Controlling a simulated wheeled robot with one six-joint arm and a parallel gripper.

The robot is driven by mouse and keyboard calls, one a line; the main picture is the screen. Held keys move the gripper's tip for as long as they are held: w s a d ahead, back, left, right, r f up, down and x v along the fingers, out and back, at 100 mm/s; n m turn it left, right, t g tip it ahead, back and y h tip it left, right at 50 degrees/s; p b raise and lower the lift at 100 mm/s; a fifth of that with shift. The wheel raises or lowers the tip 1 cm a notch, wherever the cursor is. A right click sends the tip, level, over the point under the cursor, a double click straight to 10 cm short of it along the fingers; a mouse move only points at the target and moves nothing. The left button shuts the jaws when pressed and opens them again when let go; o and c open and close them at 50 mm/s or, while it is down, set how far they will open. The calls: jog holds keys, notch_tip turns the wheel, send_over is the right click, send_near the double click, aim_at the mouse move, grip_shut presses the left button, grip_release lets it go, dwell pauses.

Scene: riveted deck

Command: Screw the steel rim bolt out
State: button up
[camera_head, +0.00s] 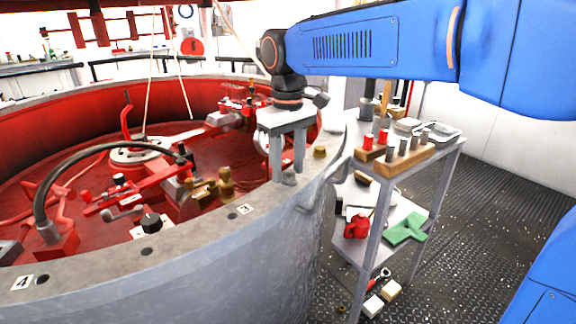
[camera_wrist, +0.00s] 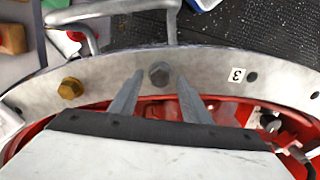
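The steel rim bolt (camera_wrist: 159,73) is a grey hex head seated in the pale metal rim (camera_wrist: 210,68), left of the label 3. In the head view the bolt (camera_head: 289,179) shows low between my fingers. My gripper (camera_wrist: 159,80) is open, one finger on each side of the bolt in the picture, with visible gaps to it. In the head view my gripper (camera_head: 288,174) points straight down at the rim. I cannot tell whether the fingertips are level with the head or just above it.
A brass bolt (camera_wrist: 70,88) stands in the rim nearby, also in the head view (camera_head: 320,152). Empty holes (camera_head: 147,251) lie along the rim. The red vessel interior (camera_head: 60,140) holds levers and hoses. A cart (camera_head: 440,158) with tools stands at right, close to the rim.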

aim_at(288, 172)
notch_tip(288, 172, up, 12)
dwell(0.6)
jog(key=shift+m+t, duration=0.5)
jog(key=shift+m, duration=0.4)
jog(key=s+d+f, duration=0.1)
jog(key=d, duration=0.2)
jog(key=s+d+f, duration=0.1)
jog(key=d, duration=0.2)
jog(key=s+d+f, duration=0.1)
jog(key=d, duration=0.2)
jog(key=shift+s+d+f, duration=0.15)
jog(key=shift+s+f, duration=0.1)
jog(key=shift+s, duration=0.05)
jog(key=s+d+f+m+t, duration=0.2)
jog(key=s+d+f+m, duration=0.1)
jog(key=s+d+f, duration=0.6)
jog(key=s+d+f+m+t, duration=0.1)
jog(key=s+d+f+m, duration=0.2)
jog(key=s+d+f, duration=0.5)
notch_tip(288, 172, down, 5)
jog(key=shift+s+d+r+t, duration=0.1)
jog(key=shift+s+d+t, duration=0.3)
jog(key=shift+d, duration=0.1)
